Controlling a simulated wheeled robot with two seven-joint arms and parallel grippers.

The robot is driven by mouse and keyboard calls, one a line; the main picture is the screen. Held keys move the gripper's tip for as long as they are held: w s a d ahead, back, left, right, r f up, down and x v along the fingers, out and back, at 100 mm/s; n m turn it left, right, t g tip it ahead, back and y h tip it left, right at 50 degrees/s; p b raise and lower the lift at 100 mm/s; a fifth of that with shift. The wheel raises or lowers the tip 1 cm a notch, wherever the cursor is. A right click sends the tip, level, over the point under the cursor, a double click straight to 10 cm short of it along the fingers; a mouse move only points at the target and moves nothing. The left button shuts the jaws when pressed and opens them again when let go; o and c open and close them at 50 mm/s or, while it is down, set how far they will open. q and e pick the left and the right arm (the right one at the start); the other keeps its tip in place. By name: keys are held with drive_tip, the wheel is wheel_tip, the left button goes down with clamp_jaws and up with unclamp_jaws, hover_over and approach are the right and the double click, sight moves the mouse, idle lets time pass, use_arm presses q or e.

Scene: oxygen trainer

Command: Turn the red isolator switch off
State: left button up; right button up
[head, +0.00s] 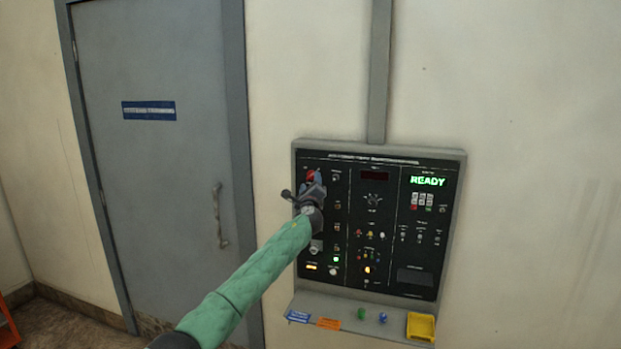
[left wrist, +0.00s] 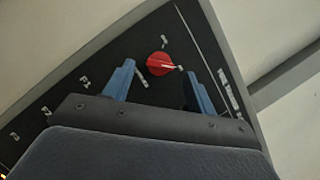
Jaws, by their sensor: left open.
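The red isolator switch (head: 310,176) sits at the upper left of the black control panel (head: 340,215), partly covered by my left gripper in the head view. In the left wrist view it is a round red knob (left wrist: 160,64) with a pale line across it pointing to the right. My left gripper (head: 313,182) is in front of the panel's upper left. Its two blue fingers (left wrist: 158,80) are open, one on each side of the knob in the picture, with gaps on both sides. Whether the fingertips reach the knob's depth is unclear. My right gripper is not in view.
The panel's green display (head: 427,182) reads READY. A grey shelf (head: 350,308) below carries small coloured items and a yellow tray (head: 421,327). A grey door (head: 160,150) with a handle stands at left. The wall right of the panel is clear.

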sight(311, 176)
use_arm(q)
drive_tip(key=shift+x, duration=1.15)
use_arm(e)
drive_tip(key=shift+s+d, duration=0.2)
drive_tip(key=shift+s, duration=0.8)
use_arm(q)
drive_tip(key=c, duration=1)
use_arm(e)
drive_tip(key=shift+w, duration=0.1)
